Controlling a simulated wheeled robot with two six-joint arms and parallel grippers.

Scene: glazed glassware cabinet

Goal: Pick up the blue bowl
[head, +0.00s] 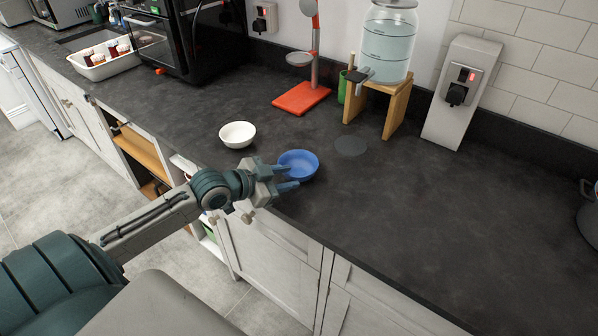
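The blue bowl (304,163) sits upright on the dark worktop near its front edge, in the middle of the head view. My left gripper (293,177) reaches in from the left at the bowl's near left side. Its two blue-grey fingers are apart, with a gap between them. The fingers overlap the bowl's left and near rim in the picture and hide a little of it. I cannot tell whether they touch it. My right gripper is not in view.
A white bowl (238,134) stands behind and left of the blue bowl. A red-based stand (301,98), a water dispenser on a wooden stand (397,112) and a socket pillar (460,95) stand at the back. The worktop to the right is mostly clear.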

